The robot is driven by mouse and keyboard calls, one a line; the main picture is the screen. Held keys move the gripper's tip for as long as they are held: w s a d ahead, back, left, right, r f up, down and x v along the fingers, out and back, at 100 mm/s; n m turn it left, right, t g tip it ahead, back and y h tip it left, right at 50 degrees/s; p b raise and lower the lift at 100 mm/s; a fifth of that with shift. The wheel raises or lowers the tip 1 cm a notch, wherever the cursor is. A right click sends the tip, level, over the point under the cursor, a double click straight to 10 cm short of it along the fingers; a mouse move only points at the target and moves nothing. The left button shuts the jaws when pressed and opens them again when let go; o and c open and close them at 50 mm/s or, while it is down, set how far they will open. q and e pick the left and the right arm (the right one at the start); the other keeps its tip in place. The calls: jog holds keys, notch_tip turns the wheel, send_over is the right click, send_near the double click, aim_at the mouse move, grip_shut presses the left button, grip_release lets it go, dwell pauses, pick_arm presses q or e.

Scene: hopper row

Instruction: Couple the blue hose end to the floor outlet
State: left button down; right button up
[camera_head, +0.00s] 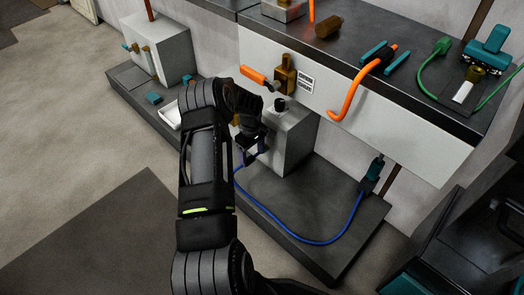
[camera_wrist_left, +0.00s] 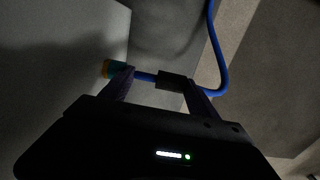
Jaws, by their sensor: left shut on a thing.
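My left gripper (camera_head: 250,146) is low beside a grey box (camera_head: 292,142) on the dark floor plinth. In the left wrist view my left gripper (camera_wrist_left: 160,88) is shut on the blue hose end (camera_wrist_left: 145,76). This end has a black collar and a teal and orange tip, which points at a pale grey wall. I cannot tell whether the tip touches anything. A small brass part (camera_head: 236,120) shows at the box's left side; my arm partly hides that area. My right gripper is not in view.
A dark-topped bench (camera_head: 415,98) overhangs the plinth (camera_head: 285,205), carrying an orange hose (camera_head: 350,95) and a green hose (camera_head: 430,72). A brass valve with an orange handle (camera_head: 254,75) is on its front. A white tray (camera_head: 170,115) lies left of my arm. The left floor is open.

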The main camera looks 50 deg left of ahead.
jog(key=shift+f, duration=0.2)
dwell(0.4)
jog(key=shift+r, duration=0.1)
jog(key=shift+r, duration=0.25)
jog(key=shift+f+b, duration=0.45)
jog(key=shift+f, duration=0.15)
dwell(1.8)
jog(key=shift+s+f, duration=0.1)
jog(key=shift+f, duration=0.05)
